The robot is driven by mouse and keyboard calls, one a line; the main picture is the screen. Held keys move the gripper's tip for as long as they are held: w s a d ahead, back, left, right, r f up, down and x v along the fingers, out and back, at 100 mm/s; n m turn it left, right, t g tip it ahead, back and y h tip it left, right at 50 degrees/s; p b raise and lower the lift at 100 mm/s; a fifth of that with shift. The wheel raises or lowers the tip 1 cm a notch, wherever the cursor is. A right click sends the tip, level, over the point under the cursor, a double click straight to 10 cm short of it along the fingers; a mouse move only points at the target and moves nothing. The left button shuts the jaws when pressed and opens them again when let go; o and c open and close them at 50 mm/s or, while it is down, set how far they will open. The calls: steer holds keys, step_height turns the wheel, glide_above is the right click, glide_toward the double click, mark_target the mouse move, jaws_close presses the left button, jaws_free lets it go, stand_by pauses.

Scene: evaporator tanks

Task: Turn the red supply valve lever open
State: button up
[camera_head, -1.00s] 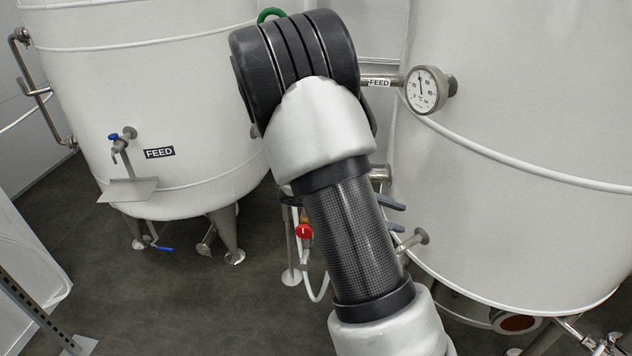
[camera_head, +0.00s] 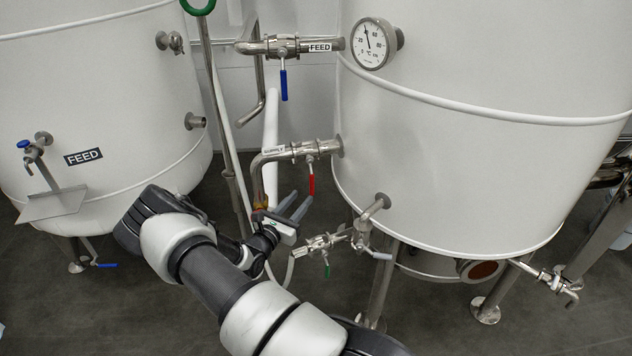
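The red supply valve lever (camera_head: 311,180) hangs straight down from a steel valve on the supply pipe (camera_head: 270,155), which joins the right tank. My gripper (camera_head: 301,196) is just below and left of the lever in the picture. No part of the lever shows between the fingers. The right fingertip lies close to the lever's lower end in the picture; I cannot tell whether they touch.
A blue lever (camera_head: 284,85) hangs from the FEED pipe above. A green-handled valve (camera_head: 326,268) and a steel stub (camera_head: 375,208) are below and right. A pole with a green ring (camera_head: 198,8) stands left of the gripper. The right tank (camera_head: 480,130) bounds the right side.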

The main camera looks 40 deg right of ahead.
steer(key=b+x, duration=0.1)
steer(key=x, duration=1.1)
steer(key=shift+b, duration=0.3)
jaws_close()
